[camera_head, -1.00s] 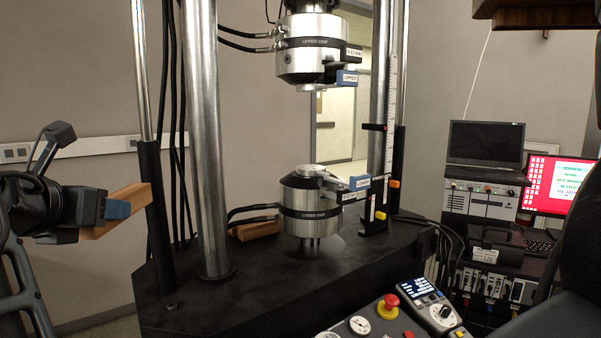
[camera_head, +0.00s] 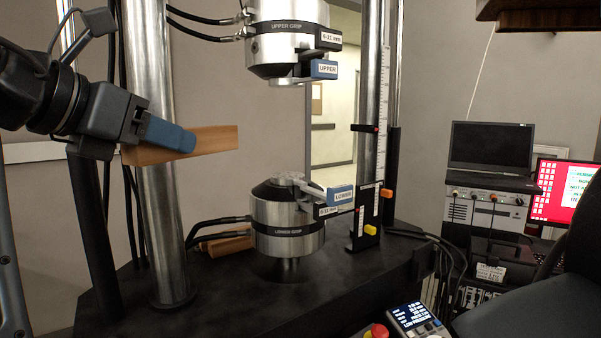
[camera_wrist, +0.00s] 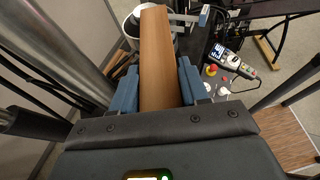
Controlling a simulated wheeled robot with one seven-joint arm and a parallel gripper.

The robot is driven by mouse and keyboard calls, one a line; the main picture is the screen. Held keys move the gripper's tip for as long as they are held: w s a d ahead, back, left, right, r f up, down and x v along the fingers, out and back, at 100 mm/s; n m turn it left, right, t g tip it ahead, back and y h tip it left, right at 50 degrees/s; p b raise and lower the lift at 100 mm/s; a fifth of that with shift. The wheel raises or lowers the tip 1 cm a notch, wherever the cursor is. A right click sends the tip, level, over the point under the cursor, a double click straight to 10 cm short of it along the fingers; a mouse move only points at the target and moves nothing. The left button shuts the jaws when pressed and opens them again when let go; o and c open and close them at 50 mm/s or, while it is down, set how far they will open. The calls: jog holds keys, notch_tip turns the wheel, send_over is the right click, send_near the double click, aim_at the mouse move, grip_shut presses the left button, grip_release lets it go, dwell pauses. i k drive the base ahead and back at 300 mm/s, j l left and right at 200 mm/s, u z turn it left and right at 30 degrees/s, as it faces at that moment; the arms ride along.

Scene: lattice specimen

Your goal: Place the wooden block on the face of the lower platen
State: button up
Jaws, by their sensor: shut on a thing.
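The wooden block (camera_head: 205,142) is a long light-brown bar. My gripper (camera_head: 168,136) is shut on it and holds it roughly level in the air, to the left of and above the lower grip (camera_head: 287,222). In the wrist view the block (camera_wrist: 157,60) lies between the two blue fingers of my gripper (camera_wrist: 158,88) and points away from me. The lower platen's face (camera_head: 286,180), on top of the lower grip, is bare. In the wrist view the block covers part of the lower grip.
The upper grip (camera_head: 287,45) hangs above the lower one, with open space between. A thick steel column (camera_head: 150,210) stands behind my gripper. A blue lever (camera_head: 341,194) juts from the lower grip. Another wooden piece (camera_head: 228,243) lies on the black base. A ruler (camera_head: 382,110) stands right.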

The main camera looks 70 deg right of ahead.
aim_at(288, 175)
jog(key=k+l, duration=0.1)
jog(key=l, duration=0.6)
jog(key=k+l, duration=0.1)
jog(key=l, duration=0.55)
